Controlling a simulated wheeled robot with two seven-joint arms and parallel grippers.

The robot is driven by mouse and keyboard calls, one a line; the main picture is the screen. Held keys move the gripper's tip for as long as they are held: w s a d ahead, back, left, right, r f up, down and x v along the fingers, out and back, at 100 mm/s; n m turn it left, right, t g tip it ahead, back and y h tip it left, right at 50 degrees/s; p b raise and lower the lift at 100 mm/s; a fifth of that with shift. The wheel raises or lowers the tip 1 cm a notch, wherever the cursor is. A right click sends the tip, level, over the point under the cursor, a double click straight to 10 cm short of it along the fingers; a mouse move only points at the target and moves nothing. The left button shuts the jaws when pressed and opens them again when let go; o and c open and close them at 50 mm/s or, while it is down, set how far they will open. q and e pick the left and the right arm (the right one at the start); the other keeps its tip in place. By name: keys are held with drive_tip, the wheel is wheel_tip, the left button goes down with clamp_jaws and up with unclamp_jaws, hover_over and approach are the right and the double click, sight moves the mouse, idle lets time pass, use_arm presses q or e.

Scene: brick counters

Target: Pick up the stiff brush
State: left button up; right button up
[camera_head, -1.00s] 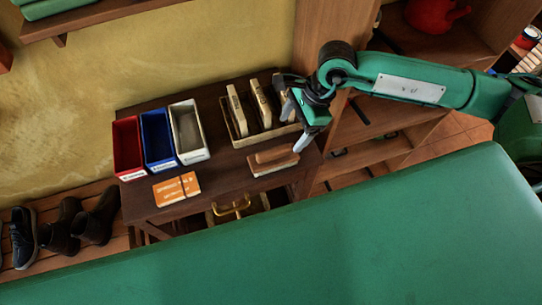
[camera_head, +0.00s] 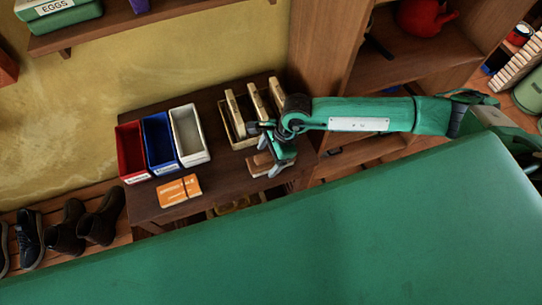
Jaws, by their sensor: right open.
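A brown block-shaped brush (camera_head: 258,164) lies on the dark wooden table, partly hidden by my right gripper. I cannot tell for sure that it is the stiff brush. Several upright pieces with pale wooden backs (camera_head: 235,112) stand in a tan tray (camera_head: 241,143) just behind it. My right gripper (camera_head: 266,149) is open over the brown brush, its fingers pointing down and to the left. Whether a finger touches the brush cannot be told. My left gripper is not in view.
Red (camera_head: 131,150), blue (camera_head: 159,142) and white (camera_head: 189,134) bins stand on the table (camera_head: 215,172) left of the tray. An orange card or booklet (camera_head: 179,191) lies in front of them. A large green surface (camera_head: 330,235) fills the foreground. A wooden shelf unit (camera_head: 330,60) stands at right.

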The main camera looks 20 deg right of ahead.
sight(269, 153)
drive_tip(key=shift+f+b, duration=0.3)
drive_tip(key=shift+b, duration=0.2)
idle(0.4)
drive_tip(key=c, duration=1.1)
drive_tip(key=shift+r, duration=0.1)
drive_tip(key=shift+r+p, duration=0.2)
drive_tip(key=shift+p, duration=0.25)
drive_tip(key=shift+r, duration=0.25)
drive_tip(key=shift+r+b, duration=2.3)
drive_tip(key=shift+r, duration=7.45)
